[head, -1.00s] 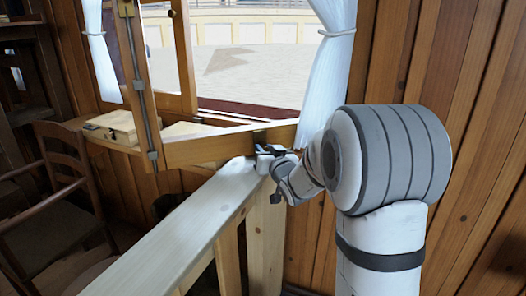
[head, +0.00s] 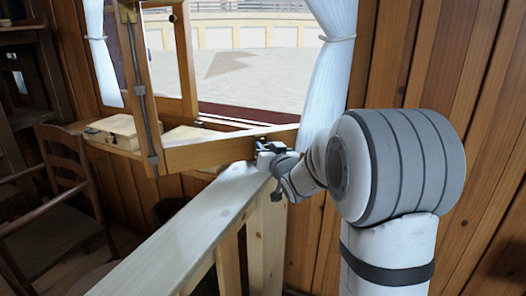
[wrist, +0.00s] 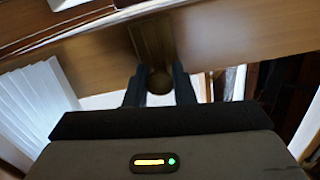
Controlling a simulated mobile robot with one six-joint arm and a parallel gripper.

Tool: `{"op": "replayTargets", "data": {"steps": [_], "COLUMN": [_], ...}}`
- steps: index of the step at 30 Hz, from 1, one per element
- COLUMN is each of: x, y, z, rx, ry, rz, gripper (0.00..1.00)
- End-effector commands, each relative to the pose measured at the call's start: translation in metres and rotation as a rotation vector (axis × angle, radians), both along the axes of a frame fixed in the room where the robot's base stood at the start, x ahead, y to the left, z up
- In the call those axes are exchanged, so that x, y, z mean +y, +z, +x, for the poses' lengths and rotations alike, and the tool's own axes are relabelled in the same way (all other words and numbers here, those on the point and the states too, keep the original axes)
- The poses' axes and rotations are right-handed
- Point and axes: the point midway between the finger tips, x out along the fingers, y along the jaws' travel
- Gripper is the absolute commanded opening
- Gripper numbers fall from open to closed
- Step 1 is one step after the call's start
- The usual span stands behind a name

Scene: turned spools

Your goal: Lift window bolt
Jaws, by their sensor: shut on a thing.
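The window bolt shows in the wrist view as a round brownish knob (wrist: 160,82) below a brass-brown plate on the wooden window rail. My gripper (wrist: 159,72) has one dark finger on each side of the knob and is shut on it. In the head view my gripper (head: 264,148) is at the right end of the open window's lower rail (head: 215,152), by a small dark fitting. My fingers and wrist hide most of the bolt there.
A pale wooden railing (head: 190,232) runs just below my gripper. A white curtain (head: 328,85) hangs close behind my arm. A wooden box (head: 115,128) lies on the sill at left. A chair (head: 65,195) stands at the far left.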

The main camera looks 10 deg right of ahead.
Motion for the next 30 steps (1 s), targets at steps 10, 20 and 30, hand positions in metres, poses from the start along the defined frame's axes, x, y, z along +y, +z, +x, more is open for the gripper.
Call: {"op": "replayTargets", "data": {"steps": [10,20,30], "x": [-0.001,-0.005,-0.013], "y": [0.004,0.004,0.004], "z": [0.0,-0.02,-0.069], "rx": [-0.008,-0.009,-0.009], "ry": [0.0,-0.002,-0.001], "rz": [0.0,0.002,0.001], "gripper": [0.41,0.41,0.41]}}
